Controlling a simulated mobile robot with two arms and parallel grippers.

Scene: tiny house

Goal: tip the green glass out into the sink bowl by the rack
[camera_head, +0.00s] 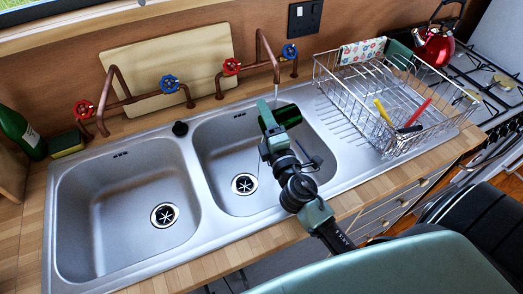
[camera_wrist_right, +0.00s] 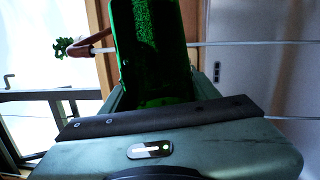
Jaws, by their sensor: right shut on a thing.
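The green glass (camera_head: 288,115) is held above the right sink bowl (camera_head: 217,150), the bowl by the rack. It looks tipped onto its side, pointing right toward the rack. My right gripper (camera_head: 270,120) is shut on the glass. In the right wrist view the green glass (camera_wrist_right: 150,45) stands out between the jaws, its lower part hidden by the gripper. I cannot tell whether anything is inside it. My left gripper is not in view.
The wire dish rack (camera_head: 385,100) stands right of the bowl on the drainboard. Copper taps (camera_head: 262,55) rise behind the sink. The left sink bowl (camera_head: 120,210) is empty. A green bottle (camera_head: 20,133) stands far left; a red kettle (camera_head: 433,48) sits on the stove.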

